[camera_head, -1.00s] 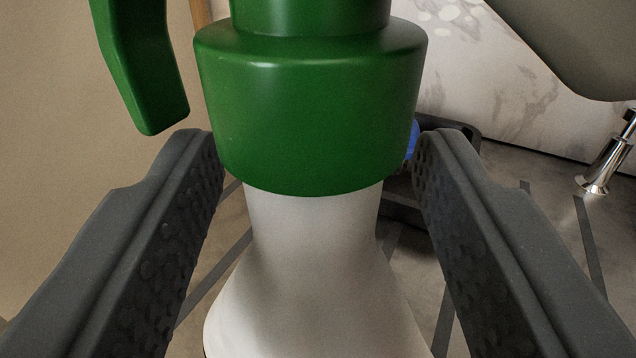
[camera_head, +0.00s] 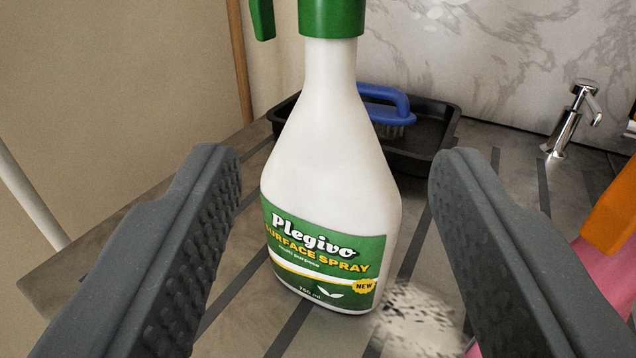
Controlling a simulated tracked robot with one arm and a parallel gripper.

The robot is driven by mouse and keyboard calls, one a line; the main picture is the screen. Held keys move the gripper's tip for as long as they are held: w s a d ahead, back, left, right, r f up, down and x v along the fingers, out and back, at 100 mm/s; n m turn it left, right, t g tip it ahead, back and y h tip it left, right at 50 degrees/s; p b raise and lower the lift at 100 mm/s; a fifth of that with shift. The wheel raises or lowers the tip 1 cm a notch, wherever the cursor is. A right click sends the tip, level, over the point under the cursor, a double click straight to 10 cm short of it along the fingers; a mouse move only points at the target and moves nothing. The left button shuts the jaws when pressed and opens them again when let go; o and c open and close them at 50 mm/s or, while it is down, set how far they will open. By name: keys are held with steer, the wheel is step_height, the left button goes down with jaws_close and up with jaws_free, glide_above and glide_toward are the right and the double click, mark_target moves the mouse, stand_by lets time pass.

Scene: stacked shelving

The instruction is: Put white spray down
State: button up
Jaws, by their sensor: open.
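The white spray bottle (camera_head: 335,165) stands upright on the grey striped counter (camera_head: 255,322). It has a green cap and trigger, cut off by the top edge, and a green label reading "Plegivo Surface Spray". My gripper (camera_head: 325,165) is open, with one dark textured finger to the left and one to the right in the picture. The bottle stands ahead of the fingers, between them in view, with gaps on both sides. Nothing is held.
A black tray (camera_head: 437,122) with a blue-handled brush (camera_head: 388,100) lies behind the bottle. A chrome dispenser (camera_head: 566,125) stands at back right. Orange and pink items (camera_head: 607,262) are at the right edge. A speckled patch (camera_head: 420,325) lies right of the bottle's base.

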steer(key=shift+s, duration=0.15)
steer(key=a+r+g, duration=0.1)
steer(key=a+r, duration=0.2)
steer(key=r, duration=0.5)
steer(key=a+r, duration=0.2)
steer(key=r, duration=0.7)
steer(key=s+a+r+y, duration=0.1)
steer(key=s+a+r, duration=0.4)
steer(key=a+r, duration=0.1)
steer(key=s+a+r+n+g+y, duration=0.1)
steer(key=s+a+r, duration=0.4)
steer(key=a+r, duration=0.2)
step_height(320, 180, up, 2)
steer(key=shift+s+a, duration=0.2)
steer(key=shift+a, duration=0.1)
